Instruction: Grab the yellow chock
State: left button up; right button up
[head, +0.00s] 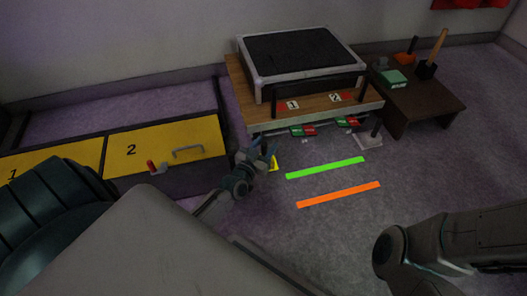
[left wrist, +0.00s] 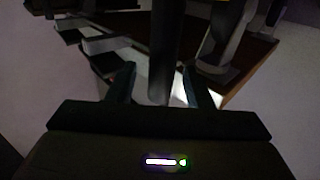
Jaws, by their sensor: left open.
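A small yellow piece (head: 275,163), seemingly the yellow chock, shows on the floor in the head view, just in front of the wooden bench. My left gripper (head: 266,151) is right beside it in the picture and hides part of it. I cannot tell whether they touch. In the left wrist view the left gripper (left wrist: 163,86) has its two fingers spread apart, with a dark upright post between or beyond them. No yellow shows in that view. My right arm comes in at the lower right of the head view, but its gripper is out of frame.
The wooden bench (head: 244,92) carries a black-topped case (head: 300,52), with red and green tags below its front edge. Yellow numbered panels (head: 170,143) lie left. A brown low table (head: 425,101) stands right. Green (head: 325,168) and orange (head: 338,195) strips mark open floor.

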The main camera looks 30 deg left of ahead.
pick_arm(q)
grip_shut()
jog(key=shift+r, duration=0.15)
